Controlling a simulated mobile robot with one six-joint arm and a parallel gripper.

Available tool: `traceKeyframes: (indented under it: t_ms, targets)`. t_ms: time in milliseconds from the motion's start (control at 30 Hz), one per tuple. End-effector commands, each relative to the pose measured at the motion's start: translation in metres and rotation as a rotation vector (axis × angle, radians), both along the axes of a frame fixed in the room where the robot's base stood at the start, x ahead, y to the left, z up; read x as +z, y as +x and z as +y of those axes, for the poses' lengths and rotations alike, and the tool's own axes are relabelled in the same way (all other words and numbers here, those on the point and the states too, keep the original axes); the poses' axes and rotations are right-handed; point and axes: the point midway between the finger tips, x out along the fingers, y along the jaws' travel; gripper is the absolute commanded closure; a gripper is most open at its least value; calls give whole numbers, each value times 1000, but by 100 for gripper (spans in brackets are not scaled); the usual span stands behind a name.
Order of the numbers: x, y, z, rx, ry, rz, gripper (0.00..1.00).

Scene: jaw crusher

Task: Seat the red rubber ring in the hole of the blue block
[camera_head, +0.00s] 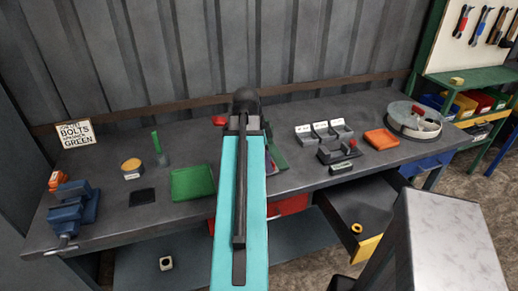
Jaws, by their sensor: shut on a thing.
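My teal arm (239,215) reaches up the middle of the picture over the workbench, with a dark joint (245,105) at its far end. My gripper is hidden behind this arm, so its jaws and anything in them do not show. No red rubber ring can be made out for sure; a small red thing (219,120) shows just left of the dark joint, too small to identify. No blue block with a hole can be made out either. Part of the bench behind my arm is covered.
A blue vise (73,208) stands at the bench's left end. A green tray (193,183), grey bins (324,132), an orange tray (381,139) and a round glass-topped container (414,120) are on the workbench (316,182). An open drawer (376,205) holding a yellow ring (356,228) juts out at front right.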

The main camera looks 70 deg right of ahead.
Motion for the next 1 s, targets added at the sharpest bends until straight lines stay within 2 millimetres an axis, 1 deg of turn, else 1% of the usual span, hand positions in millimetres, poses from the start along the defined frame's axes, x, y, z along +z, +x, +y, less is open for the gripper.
traceKeyframes:
  t_ms: [33, 200, 1000]
  targets:
    - [1, 4, -6, 1, 1, 1, 90]
    - [0, 14, -24, 2, 0, 0, 90]
    - [-9, 63, -104, 3, 0, 0, 90]
